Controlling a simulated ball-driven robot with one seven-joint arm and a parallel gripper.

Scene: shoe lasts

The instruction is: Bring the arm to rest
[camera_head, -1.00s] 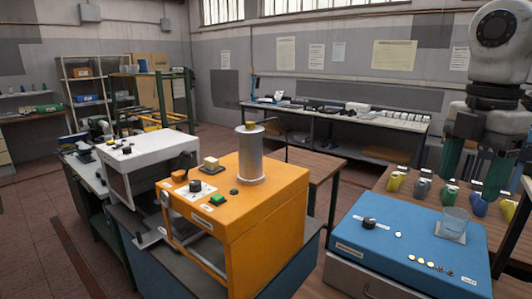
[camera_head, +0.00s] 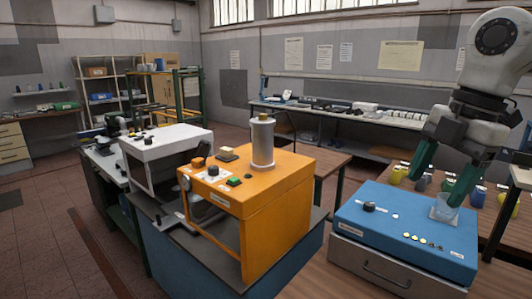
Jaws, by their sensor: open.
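My gripper (camera_head: 437,191) hangs at the right, above the blue box (camera_head: 385,222). Its two green fingers are spread apart with nothing visible between them, and the hand is tilted. My pale arm with dark joints rises to the upper right.
An orange machine (camera_head: 285,195) with a grey metal cylinder (camera_head: 262,145) stands left of the blue box. A white machine (camera_head: 168,142) is beyond it. Several coloured shoe lasts (camera_head: 399,174) stand on the wooden table behind the box. Open floor lies at the left.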

